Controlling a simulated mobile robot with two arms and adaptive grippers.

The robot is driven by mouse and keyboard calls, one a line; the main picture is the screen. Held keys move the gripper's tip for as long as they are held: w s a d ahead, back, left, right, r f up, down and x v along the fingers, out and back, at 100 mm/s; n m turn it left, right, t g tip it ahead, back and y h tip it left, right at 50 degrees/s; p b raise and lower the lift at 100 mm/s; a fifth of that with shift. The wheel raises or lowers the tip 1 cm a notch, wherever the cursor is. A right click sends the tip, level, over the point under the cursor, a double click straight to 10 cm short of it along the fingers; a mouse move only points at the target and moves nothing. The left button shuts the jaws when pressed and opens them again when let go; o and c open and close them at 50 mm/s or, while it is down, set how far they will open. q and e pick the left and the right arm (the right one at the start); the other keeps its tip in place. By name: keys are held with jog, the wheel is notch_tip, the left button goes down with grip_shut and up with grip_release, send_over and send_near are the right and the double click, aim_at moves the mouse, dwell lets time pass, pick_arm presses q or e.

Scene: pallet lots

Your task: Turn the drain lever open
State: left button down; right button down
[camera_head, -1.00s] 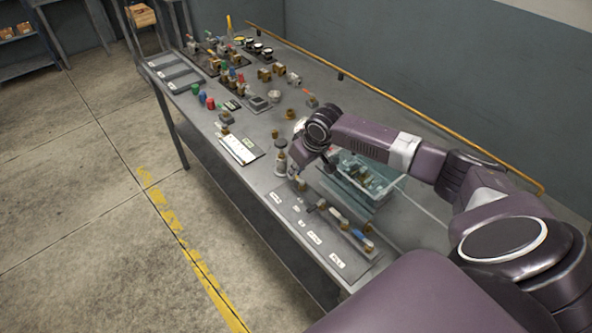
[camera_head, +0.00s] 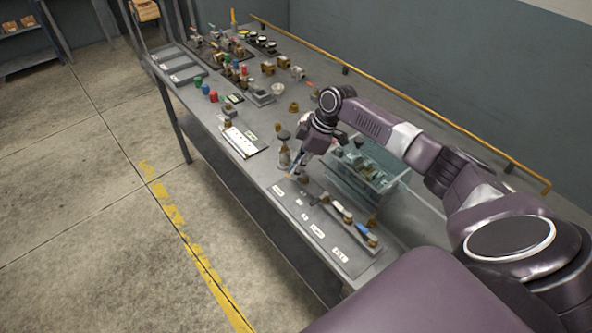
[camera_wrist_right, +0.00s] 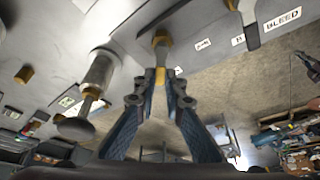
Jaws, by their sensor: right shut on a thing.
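A grey valve board (camera_head: 345,262) with white labels lies along the table's front edge. Several small valves with brass parts, one with a white handle and one with a blue handle (camera_head: 361,233), stand on it. My right gripper (camera_head: 296,168) is at the board's far end. In the right wrist view its blue-padded fingers (camera_wrist_right: 162,78) are closed around a narrow brass-coloured lever (camera_wrist_right: 161,50), apparently the drain lever. Its label cannot be read; a "BLEED" label (camera_wrist_right: 282,18) shows farther right. The fingers hide the lever's end. My left gripper is out of view.
A metal cylinder with a dark round knob (camera_head: 284,150) stands close beside the gripper; it also shows in the wrist view (camera_wrist_right: 98,80). A clear bin of parts (camera_head: 368,178) is behind the board. A white labelled sheet (camera_head: 243,141) and several fittings lie farther along the table.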

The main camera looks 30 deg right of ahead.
jog(key=n+b, duration=0.1)
jog(key=n+g, duration=0.1)
jog(key=n, duration=0.1)
jog(key=s+n+b, duration=0.1)
jog(key=shift+a+f+y+b, duration=0.1)
jog(key=shift+a+y+b, duration=0.2)
jog(key=shift+y, duration=0.1)
jog(key=shift+s+n+g+b, duration=0.2)
jog(key=shift+n+g+b, duration=0.2)
jog(key=shift+n, duration=0.5)
jog(key=shift+s+n+g+b, duration=0.2)
jog(key=shift+n+g+b, duration=0.2)
jog(key=shift+n, duration=0.5)
jog(key=shift+d, duration=0.1)
jog(key=c, duration=2)
grip_release()
jog(key=v, duration=1.2)
